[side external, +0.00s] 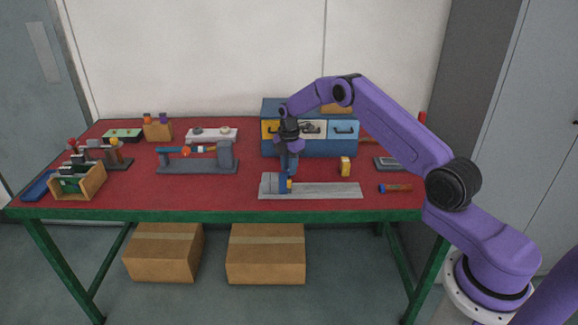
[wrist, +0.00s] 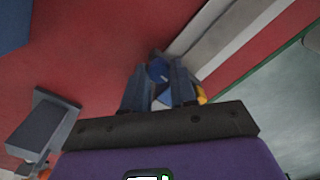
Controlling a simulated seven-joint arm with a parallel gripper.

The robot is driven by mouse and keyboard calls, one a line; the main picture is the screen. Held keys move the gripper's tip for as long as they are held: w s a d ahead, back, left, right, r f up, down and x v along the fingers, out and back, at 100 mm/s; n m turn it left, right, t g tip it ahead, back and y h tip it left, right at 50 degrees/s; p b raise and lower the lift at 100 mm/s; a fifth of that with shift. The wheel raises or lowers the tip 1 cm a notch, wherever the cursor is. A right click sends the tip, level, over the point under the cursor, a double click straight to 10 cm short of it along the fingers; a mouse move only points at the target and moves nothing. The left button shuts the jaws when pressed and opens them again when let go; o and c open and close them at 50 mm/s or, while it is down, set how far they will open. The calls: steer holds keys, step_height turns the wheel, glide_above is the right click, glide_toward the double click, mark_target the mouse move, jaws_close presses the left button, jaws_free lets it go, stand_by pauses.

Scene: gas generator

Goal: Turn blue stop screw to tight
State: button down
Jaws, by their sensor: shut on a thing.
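The grey fixture (side external: 335,191) lies near the front edge of the table, with a raised block (side external: 268,184) at its left end. It also shows in the wrist view (wrist: 232,30). My gripper (side external: 287,187) points down at the block end of the fixture. In the wrist view my gripper (wrist: 160,82) is shut on the blue stop screw (wrist: 158,71), whose blue top shows between the fingers. The fingers hide most of the screw, and its turn angle cannot be told. A small yellow part (wrist: 202,95) shows beside the right finger.
A blue drawer cabinet (side external: 310,146) stands behind my gripper. A yellow block (side external: 345,166) and an orange-and-blue rod (side external: 394,188) lie to the right. A grey stand with a blue cylinder (side external: 198,162) is to the left. The red table (side external: 180,193) is clear at front left.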

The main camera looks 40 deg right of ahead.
steer(key=c, duration=0.9)
jaws_free()
step_height(320, 180, up, 18)
steer(key=shift+f, duration=0.25)
